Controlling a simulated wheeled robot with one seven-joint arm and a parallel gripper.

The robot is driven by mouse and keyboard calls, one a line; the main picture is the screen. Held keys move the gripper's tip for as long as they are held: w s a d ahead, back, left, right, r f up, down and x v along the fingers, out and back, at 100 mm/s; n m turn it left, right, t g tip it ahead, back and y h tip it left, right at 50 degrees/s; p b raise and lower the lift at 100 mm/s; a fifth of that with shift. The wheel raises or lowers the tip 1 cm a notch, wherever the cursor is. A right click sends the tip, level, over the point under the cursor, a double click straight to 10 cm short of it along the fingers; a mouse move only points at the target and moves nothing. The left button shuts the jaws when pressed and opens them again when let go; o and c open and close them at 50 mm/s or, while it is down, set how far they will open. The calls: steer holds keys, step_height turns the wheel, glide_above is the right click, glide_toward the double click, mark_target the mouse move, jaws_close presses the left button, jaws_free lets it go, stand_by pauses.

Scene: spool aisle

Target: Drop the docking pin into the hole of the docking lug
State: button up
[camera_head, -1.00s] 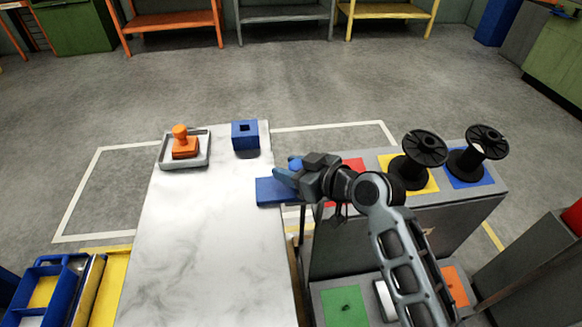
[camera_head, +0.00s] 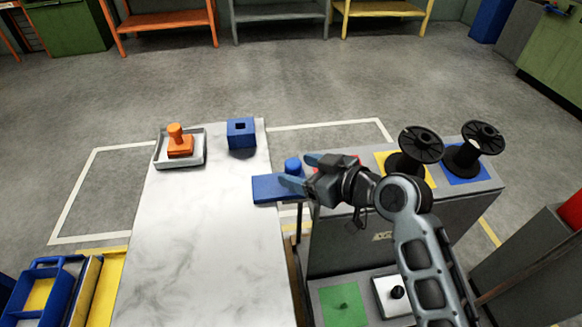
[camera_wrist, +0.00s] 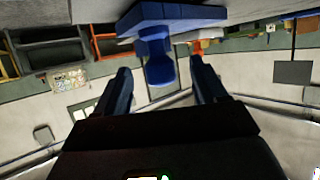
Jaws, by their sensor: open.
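The docking lug (camera_head: 268,189) looks to be the flat blue plate jutting from the right edge of the white table. The docking pin (camera_head: 292,165), blue with a round head, stands upright at its outer end. In the wrist view the picture is upside down; the pin (camera_wrist: 158,70) shows its head and neck against the lug (camera_wrist: 185,15). The pin appears to be seated in the lug, but the hole is hidden. My gripper (camera_head: 300,172) is open just right of the pin. In the wrist view its fingers are spread, with the pin's head beyond and between them.
A blue block with a square hole (camera_head: 241,137) and a tray (camera_head: 160,163) holding an orange stamp-like piece (camera_head: 179,146) stand at the table's far end. The grey cart (camera_head: 470,205) with black spools (camera_head: 421,145) is close by on the right. The table's middle is clear.

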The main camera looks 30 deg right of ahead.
steer(key=shift+v, duration=1.55)
steer(key=s+f+m+h, duration=0.2)
steer(key=s+f, duration=0.1)
steer(key=s, duration=0.6)
steer(key=s+f+m+h, duration=0.2)
steer(key=s+f, duration=0.1)
steer(key=s, duration=0.7)
steer(key=s+a+r+t, duration=0.1)
steer(key=s+r, duration=0.3)
steer(key=s, duration=0.4)
steer(key=s+a+r+t, duration=0.1)
steer(key=s+r, duration=0.4)
steer(key=s, duration=0.3)
steer(key=shift+s+h, duration=0.15)
steer(key=shift+h, duration=0.25)
